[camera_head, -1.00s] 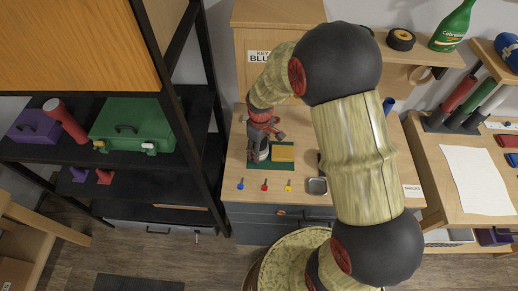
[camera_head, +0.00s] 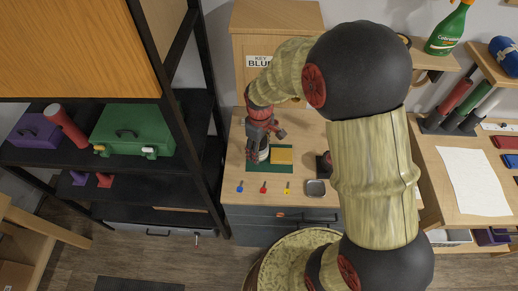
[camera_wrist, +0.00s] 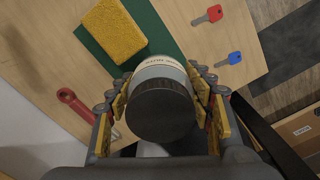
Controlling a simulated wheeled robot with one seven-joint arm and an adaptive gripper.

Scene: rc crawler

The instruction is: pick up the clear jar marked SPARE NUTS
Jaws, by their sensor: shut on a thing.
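The jar (camera_wrist: 160,68) has a black lid (camera_wrist: 160,112) and a pale label, only partly readable, in the wrist view. My gripper (camera_wrist: 157,100) is shut on the jar, with a finger on each side just below the lid. In the head view my gripper (camera_head: 262,140) points down over the green mat (camera_head: 254,165), and the jar (camera_head: 264,155) shows small beneath it, beside the yellow sponge (camera_head: 282,155). I cannot tell whether the jar touches the mat.
A blue key (camera_head: 240,187), a red key (camera_head: 263,187) and a yellow key (camera_head: 287,188) lie along the bench front. A red-handled tool (camera_wrist: 75,103) lies near the jar. A black shelf rack (camera_head: 190,140) stands left.

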